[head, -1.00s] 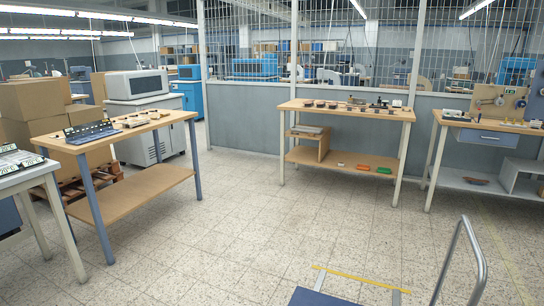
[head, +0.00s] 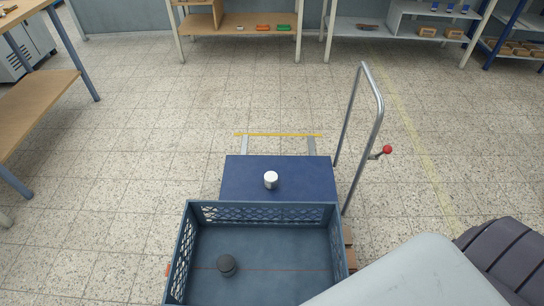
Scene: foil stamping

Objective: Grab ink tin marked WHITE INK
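A small white cylindrical tin (head: 271,180) stands upright on a blue lift platform (head: 240,193), just beyond a blue crate. Its marking is too small to read, so I cannot tell whether it says WHITE INK. A dark grey or black round tin (head: 227,264) is inside the crate, at its left part. Neither of my grippers can be made out. A pale grey and a dark ribbed part, probably of my own arm, fill the lower right corner and cover the crate's right front.
The blue crate (head: 265,212) has lattice walls and is near me. A metal push handle (head: 375,125) with a red knob (head: 387,149) rises right of the platform. A wooden table (head: 42,95) stands at left; benches with shelves (head: 240,22) stand at the back. The tiled floor between is clear.

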